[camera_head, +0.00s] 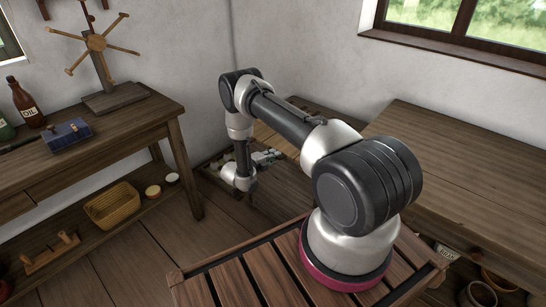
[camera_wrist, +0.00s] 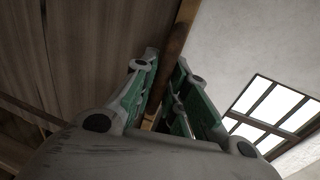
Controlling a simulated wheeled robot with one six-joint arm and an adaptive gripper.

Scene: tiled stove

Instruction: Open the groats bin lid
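My gripper (camera_head: 268,157) hangs low at the end of my arm, beside a wooden surface (camera_head: 288,108) in the corner behind the arm. I cannot tell whether this surface belongs to the groats bin; no groats label is readable and the arm covers much of that area. In the wrist view, the two green-sided fingers of my gripper (camera_wrist: 165,62) have their tips apart. A brown wooden bar (camera_wrist: 178,40) shows in the gap between them. I cannot tell whether the fingers touch it or it lies behind them.
A workbench (camera_head: 130,122) with an oil bottle (camera_head: 28,105) and a blue box (camera_head: 67,135) stands left. A basket (camera_head: 112,205) sits on its lower shelf. A large wooden table (camera_head: 460,175) stands right. Floorboards (camera_head: 150,245) are clear in between.

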